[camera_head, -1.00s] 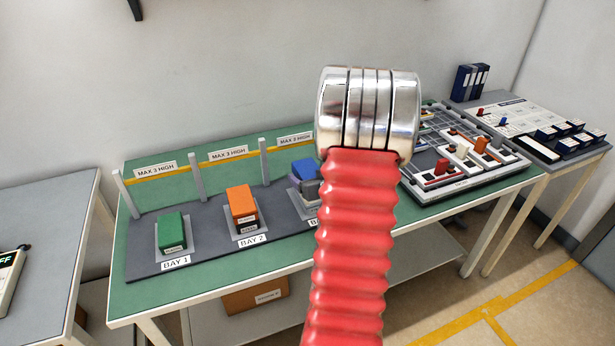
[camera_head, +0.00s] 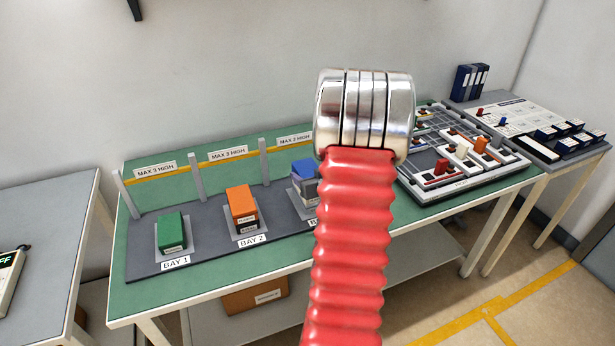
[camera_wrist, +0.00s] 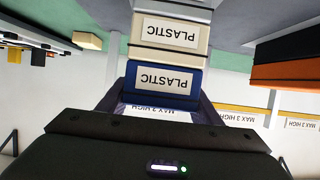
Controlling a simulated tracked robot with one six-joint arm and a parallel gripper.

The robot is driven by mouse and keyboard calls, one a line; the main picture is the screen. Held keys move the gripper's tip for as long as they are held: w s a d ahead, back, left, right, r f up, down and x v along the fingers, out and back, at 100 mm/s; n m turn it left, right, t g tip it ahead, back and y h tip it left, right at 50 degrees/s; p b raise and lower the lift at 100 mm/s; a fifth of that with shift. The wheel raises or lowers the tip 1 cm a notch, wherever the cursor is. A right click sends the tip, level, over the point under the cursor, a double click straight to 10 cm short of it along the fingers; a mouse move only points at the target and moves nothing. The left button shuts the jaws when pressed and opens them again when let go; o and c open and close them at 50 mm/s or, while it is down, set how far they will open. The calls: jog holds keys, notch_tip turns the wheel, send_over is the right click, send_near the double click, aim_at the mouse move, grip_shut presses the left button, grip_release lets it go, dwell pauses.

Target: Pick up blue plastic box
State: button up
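The blue plastic box (camera_wrist: 162,84), labelled PLASTIC, is at the top of a stack in the upside-down wrist view. It also shows in the head view (camera_head: 302,168), partly behind my arm. A cream box (camera_wrist: 170,34), also labelled PLASTIC, is directly under it, with a greyish box (camera_wrist: 180,9) beyond. My gripper (camera_wrist: 163,98) has its dark fingers on either side of the blue box, close to its sides. A gap shows between the box and my palm. Whether the fingers touch the box is unclear. My arm hides the gripper in the head view.
A green box (camera_head: 171,231) stands in Bay 1 and an orange box (camera_head: 242,205) in Bay 2. Posts with a yellow MAX 3 HIGH bar (camera_head: 228,156) stand behind the bays. A tray of small parts (camera_head: 464,158) is at the right.

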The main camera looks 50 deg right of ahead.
aim_at(308, 170)
jog(key=c, duration=0.8)
jog(key=shift+o, duration=0.2)
jog(key=shift+r, duration=0.15)
notch_tip(308, 170, up, 10)
jog(key=shift+f, duration=0.1)
dwell(0.5)
